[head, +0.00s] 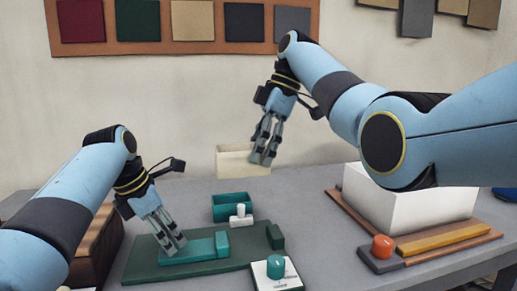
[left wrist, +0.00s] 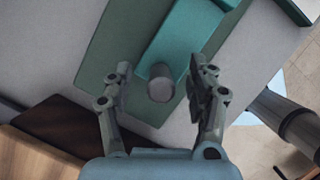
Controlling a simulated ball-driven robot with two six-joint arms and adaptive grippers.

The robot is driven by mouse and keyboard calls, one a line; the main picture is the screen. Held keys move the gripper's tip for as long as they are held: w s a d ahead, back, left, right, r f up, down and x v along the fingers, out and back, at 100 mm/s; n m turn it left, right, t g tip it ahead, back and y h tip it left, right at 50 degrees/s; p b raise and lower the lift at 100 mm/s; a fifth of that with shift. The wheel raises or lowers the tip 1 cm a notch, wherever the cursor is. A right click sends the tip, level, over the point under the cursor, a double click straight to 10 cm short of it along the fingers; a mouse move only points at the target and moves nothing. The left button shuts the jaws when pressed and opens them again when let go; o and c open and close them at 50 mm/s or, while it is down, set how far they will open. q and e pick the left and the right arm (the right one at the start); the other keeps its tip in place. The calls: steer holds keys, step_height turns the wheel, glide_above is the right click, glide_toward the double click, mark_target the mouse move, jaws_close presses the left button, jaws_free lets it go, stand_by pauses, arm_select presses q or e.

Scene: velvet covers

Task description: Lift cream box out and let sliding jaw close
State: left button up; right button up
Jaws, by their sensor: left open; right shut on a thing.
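A cream box (head: 240,162) is in the fingers of my right gripper (head: 263,157), in the air above the back of the table. The green fixture board (head: 150,268) lies on the table with a teal sliding jaw (head: 205,246) on it. My left gripper (head: 174,249) is low over the jaw's left end. In the left wrist view its open fingers stand on either side of a grey post (left wrist: 160,83) by the teal jaw (left wrist: 185,40); contact is unclear.
A teal open tray (head: 232,201) sits behind the board, with a small white knobbed piece (head: 240,216) before it. A white block with a teal knob (head: 276,271) is in front. A large white box (head: 405,203) and a red-orange button (head: 382,247) stand at right.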

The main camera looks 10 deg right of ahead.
arm_select(q)
steer(key=shift+r+p, duration=4.55)
steer(key=shift+p, duration=0.35)
steer(key=shift+f, duration=0.15)
